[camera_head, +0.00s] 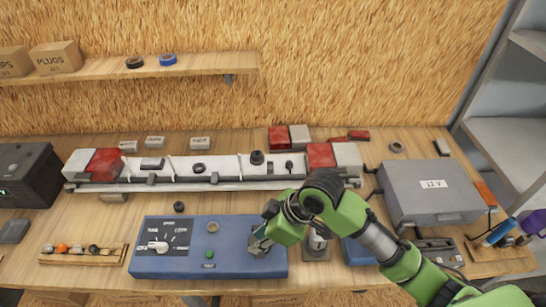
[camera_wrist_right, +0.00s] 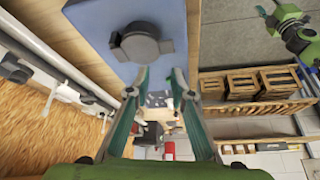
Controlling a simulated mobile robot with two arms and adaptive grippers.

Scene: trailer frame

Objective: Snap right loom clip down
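A long white trailer beam (camera_head: 228,168) lies across the bench, with red and grey lamp blocks at both ends. Small dark clip-like parts sit along its front edge, one left (camera_head: 152,180) and one near the middle (camera_head: 214,178). Which is the right loom clip, and whether it is up or down, I cannot tell. My right gripper (camera_head: 260,245) is over the right end of the blue test box, in front of the beam and away from it. In the wrist view its fingers (camera_wrist_right: 160,78) are apart with nothing between them. My left gripper is not clearly seen.
The blue test box (camera_head: 180,265) has a dial and a green button. A dark round knob (camera_wrist_right: 138,42) shows on its face beyond my fingertips. A grey 12 V box (camera_head: 430,190) stands right. A wooden rack (camera_head: 80,258) of small parts lies left.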

